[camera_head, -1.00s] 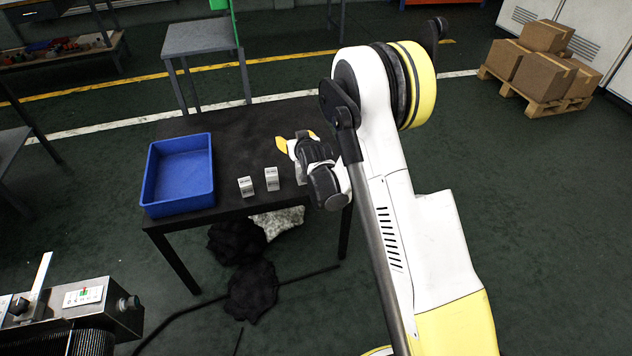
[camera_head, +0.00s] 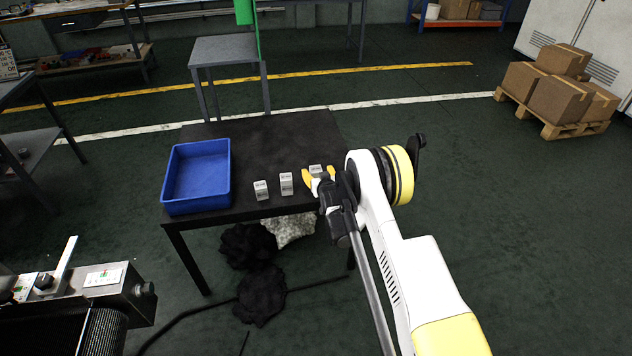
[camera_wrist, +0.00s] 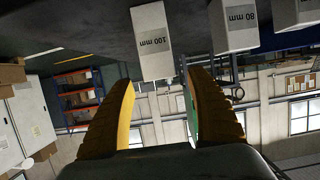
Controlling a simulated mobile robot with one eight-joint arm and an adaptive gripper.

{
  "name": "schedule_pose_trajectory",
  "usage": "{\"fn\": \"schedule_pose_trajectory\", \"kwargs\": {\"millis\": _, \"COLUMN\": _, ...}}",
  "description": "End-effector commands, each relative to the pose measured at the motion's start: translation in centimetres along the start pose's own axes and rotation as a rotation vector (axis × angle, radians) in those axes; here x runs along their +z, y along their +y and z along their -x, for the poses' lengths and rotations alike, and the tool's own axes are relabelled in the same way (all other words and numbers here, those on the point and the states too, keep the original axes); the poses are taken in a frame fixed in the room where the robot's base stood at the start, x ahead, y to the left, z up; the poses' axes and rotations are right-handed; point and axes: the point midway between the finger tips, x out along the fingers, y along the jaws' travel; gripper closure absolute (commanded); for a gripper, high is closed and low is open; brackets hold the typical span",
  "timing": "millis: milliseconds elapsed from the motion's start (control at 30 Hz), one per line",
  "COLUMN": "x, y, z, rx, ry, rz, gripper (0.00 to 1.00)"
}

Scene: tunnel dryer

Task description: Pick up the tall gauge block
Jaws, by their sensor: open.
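The tall gauge block, a white and grey block marked "100 mm" (camera_wrist: 153,42), appears upside down in the wrist view, in line with the gap between my fingertips. In the head view it (camera_head: 316,170) stands at the right of a row of three blocks on the black table (camera_head: 265,140). My gripper (camera_head: 319,177) is open at the block, with its yellow fingers on either side in the picture. In the wrist view my gripper (camera_wrist: 158,86) holds nothing. Whether the block's top is inside the fingers or just beyond them, I cannot tell.
A block marked "80 mm" (camera_wrist: 234,25) and a third block (camera_wrist: 296,12) stand beside the tall one; in the head view they are the middle block (camera_head: 287,184) and left block (camera_head: 261,190). A blue bin (camera_head: 226,180) sits farther left. The table's back part is clear.

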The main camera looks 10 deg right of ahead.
Motion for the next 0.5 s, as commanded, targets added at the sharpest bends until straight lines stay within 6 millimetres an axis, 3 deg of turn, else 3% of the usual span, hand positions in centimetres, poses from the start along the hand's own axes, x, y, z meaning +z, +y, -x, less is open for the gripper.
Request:
{"fn": "schedule_pose_trajectory", "kwargs": {"millis": 33, "x": 0.6, "y": -0.1, "z": -1.1, "rx": 0.0, "ry": 0.0, "rz": 0.0, "gripper": 0.34}}
{"fn": "schedule_pose_trajectory", "kwargs": {"millis": 200, "x": 0.3, "y": -0.1, "z": -3.0, "rx": 0.0, "ry": 0.0, "rz": 0.0, "gripper": 0.34}}
{"fn": "schedule_pose_trajectory", "kwargs": {"millis": 433, "x": 0.1, "y": -0.1, "z": -3.1, "rx": 0.0, "ry": 0.0, "rz": 0.0, "gripper": 0.34}}
{"fn": "schedule_pose_trajectory", "kwargs": {"millis": 467, "x": 0.1, "y": -0.1, "z": -3.1, "rx": 0.0, "ry": 0.0, "rz": 0.0, "gripper": 0.36}}
{"fn": "schedule_pose_trajectory", "kwargs": {"millis": 500, "x": 0.1, "y": -0.1, "z": -3.1, "rx": 0.0, "ry": 0.0, "rz": 0.0, "gripper": 0.48}}
